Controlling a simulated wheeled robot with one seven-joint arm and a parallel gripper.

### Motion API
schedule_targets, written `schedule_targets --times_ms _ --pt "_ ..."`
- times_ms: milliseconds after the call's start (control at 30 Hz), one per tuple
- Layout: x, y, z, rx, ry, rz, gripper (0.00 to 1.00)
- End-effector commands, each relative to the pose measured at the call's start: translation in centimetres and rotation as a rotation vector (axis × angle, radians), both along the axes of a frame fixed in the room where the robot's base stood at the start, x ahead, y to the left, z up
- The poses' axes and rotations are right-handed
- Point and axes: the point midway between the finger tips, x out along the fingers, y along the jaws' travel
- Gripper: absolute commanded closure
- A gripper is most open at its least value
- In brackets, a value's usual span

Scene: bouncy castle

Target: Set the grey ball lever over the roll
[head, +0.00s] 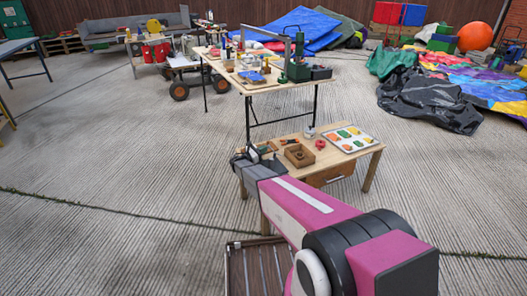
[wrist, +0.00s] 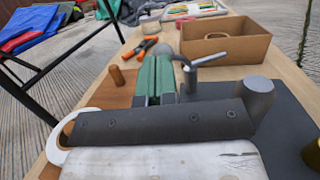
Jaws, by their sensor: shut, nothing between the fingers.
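My gripper (wrist: 158,66) is shut, with its green fingers together and nothing visible between them. It also shows at the left end of the small table in the head view (head: 254,158). A grey lever (wrist: 208,59) with a slanting rod stands just right of the fingertips in the wrist view. A rounded grey part, perhaps its ball, sits behind the fingers and is partly hidden. I cannot tell whether finger and lever touch. A pale round thing (wrist: 150,26), perhaps the roll, lies farther back, left of the brown box; I cannot be sure that it is the roll.
A brown open box (wrist: 225,44) stands beyond the lever. Orange-handled pliers (wrist: 138,48) and a wooden peg (wrist: 116,76) lie left of it. A grey cylinder (wrist: 257,96) stands close on the right. A tray of coloured shapes (head: 350,139) occupies the table's right end.

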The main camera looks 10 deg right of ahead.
Motion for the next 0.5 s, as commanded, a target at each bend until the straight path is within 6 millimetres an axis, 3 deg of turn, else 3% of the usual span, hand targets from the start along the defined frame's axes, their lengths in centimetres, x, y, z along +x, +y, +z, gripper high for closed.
schedule_targets --times_ms 500 --pt "1.4 -0.5 0.0 -0.001 0.0 0.0 1.0"
